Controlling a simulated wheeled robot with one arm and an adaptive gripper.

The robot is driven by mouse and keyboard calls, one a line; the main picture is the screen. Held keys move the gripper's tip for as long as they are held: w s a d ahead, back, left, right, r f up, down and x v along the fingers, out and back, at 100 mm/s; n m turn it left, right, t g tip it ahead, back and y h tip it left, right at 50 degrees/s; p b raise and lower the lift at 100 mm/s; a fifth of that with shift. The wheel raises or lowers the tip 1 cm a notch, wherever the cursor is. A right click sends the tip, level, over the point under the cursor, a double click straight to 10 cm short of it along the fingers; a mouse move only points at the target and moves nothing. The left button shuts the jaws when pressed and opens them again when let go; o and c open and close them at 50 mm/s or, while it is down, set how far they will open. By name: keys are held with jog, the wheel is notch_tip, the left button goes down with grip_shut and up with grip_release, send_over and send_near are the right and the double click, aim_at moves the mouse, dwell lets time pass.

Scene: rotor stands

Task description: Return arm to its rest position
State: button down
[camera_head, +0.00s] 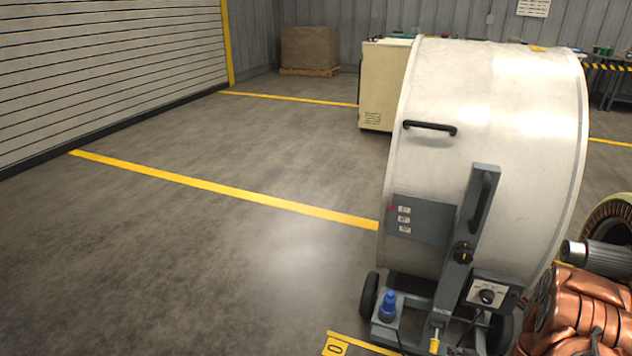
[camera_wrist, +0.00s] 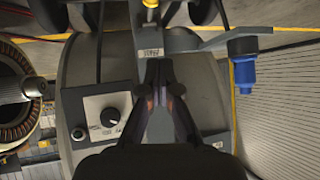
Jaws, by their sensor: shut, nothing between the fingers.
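My gripper (camera_wrist: 163,88) shows in the wrist view, its two dark fingers together and nothing held between them. It is in front of the large white drum machine's grey stand, which appears upside down there. A grey control box with a dial (camera_wrist: 112,112) is left of the fingers, and a blue cap (camera_wrist: 244,74) is to the right. I cannot tell whether the fingertips touch the stand. In the head view the white drum (camera_head: 490,150) stands at right, with the control box (camera_head: 490,294) and blue cap (camera_head: 388,305) low on its front. My gripper does not show there.
A ring-shaped wound part (camera_head: 612,222) and a grey cylinder (camera_head: 606,258) are at the right edge. A cream cabinet (camera_head: 377,85) stands behind the drum. The floor (camera_head: 180,260) left of the drum is open, crossed by yellow lines, up to a shutter door (camera_head: 100,65).

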jog(key=s+a+r+n+g+p, duration=0.15)
jog(key=r+p, duration=0.25)
jog(key=r, duration=0.6)
jog(key=s+a+r+g+h+p, duration=0.1)
jog(key=s+a+r+g+p, duration=0.15)
jog(key=r, duration=0.75)
jog(key=s+a+r+g+p, duration=0.2)
jog(key=r+g+p, duration=0.15)
jog(key=r, duration=0.75)
jog(key=s+a+r+g+p, duration=0.1)
jog(key=s+a+r+p, duration=0.2)
jog(key=s+r, duration=0.6)
jog(key=s+a+r+g+y+p, duration=0.1)
jog(key=s+a+r+g+p, duration=0.1)
jog(key=s+a+r+p, duration=0.2)
jog(key=s+a+r+g+p, duration=0.2)
jog(key=s+a+r+p, duration=0.2)
jog(key=s+a+r, duration=0.5)
jog(key=s+r, duration=0.5)
jog(key=shift+r+y, duration=0.3)
jog(key=shift+r, duration=0.05)
jog(key=shift+n, duration=0.25)
